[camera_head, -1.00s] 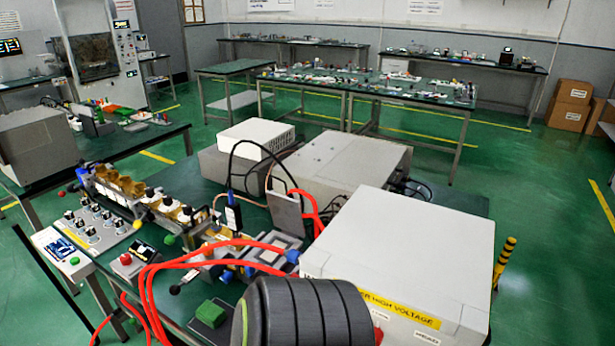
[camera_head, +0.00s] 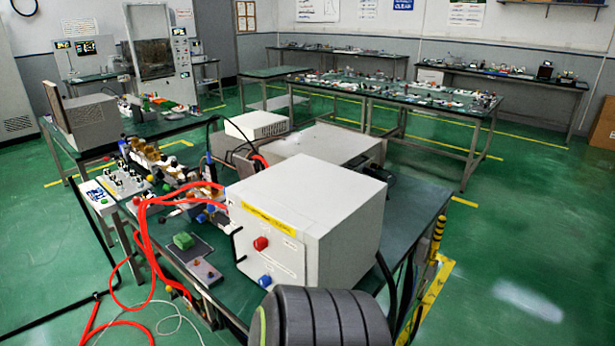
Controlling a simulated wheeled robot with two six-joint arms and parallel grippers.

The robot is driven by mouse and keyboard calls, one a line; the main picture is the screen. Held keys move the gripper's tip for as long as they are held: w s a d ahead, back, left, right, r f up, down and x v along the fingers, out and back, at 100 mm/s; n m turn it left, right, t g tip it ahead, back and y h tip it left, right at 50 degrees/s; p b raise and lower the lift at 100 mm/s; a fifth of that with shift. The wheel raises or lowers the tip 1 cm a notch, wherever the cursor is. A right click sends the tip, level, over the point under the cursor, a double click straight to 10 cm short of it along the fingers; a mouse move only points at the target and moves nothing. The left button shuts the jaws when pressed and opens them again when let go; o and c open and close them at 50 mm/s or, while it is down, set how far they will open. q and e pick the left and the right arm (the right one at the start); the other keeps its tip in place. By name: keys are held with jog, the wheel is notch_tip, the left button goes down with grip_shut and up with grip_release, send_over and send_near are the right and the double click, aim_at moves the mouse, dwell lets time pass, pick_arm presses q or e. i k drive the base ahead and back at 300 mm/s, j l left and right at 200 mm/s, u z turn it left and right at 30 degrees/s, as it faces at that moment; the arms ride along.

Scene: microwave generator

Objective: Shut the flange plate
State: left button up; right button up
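I cannot make out a flange plate for certain at this size. A line of brass, black and white fittings (camera_head: 145,160) runs along the left side of the green-topped bench, and a flange plate could be among them. A white high-voltage box (camera_head: 305,205) with a yellow label stands on the bench. Its front face shows a red knob (camera_head: 261,243) and a blue knob (camera_head: 265,281). Thick red cables (camera_head: 143,240) loop from beside the box over the bench's front-left edge. Neither of my grippers is in view.
A small control panel (camera_head: 98,197) sits at the bench's left end. A green block (camera_head: 184,241) lies near the front edge. A black ribbed cylinder (camera_head: 322,318) fills the bottom centre. Open green floor (camera_head: 520,240) lies to the right.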

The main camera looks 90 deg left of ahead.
aim_at(245, 168)
jog(key=i+j+u, duration=0.1)
jog(key=i+u, duration=0.9)
jog(key=u, duration=0.15)
jog(key=i+l+u, duration=0.35)
jog(key=i+u, duration=0.3)
jog(key=u, duration=0.15)
jog(key=i+l+u, duration=0.1)
jog(key=i+u, duration=0.2)
jog(key=u, duration=0.2)
jog(key=i+l+u, duration=0.25)
jog(key=u, duration=0.2)
jog(key=i+l+u, duration=0.25)
jog(key=u, duration=0.25)
jog(key=i+l+u, duration=0.15)
jog(key=u, duration=0.25)
jog(key=i+l+u, duration=0.15)
jog(key=l+u, duration=0.25)
jog(key=i+l+u, duration=0.1)
jog(key=l+u, duration=0.55)
jog(key=u, duration=0.15)
jog(key=k+j+u, duration=0.15)
jog(key=j, duration=0.2)
jog(key=k+j+u, duration=0.2)
jog(key=k+j, duration=0.1)
jog(key=j, duration=0.05)
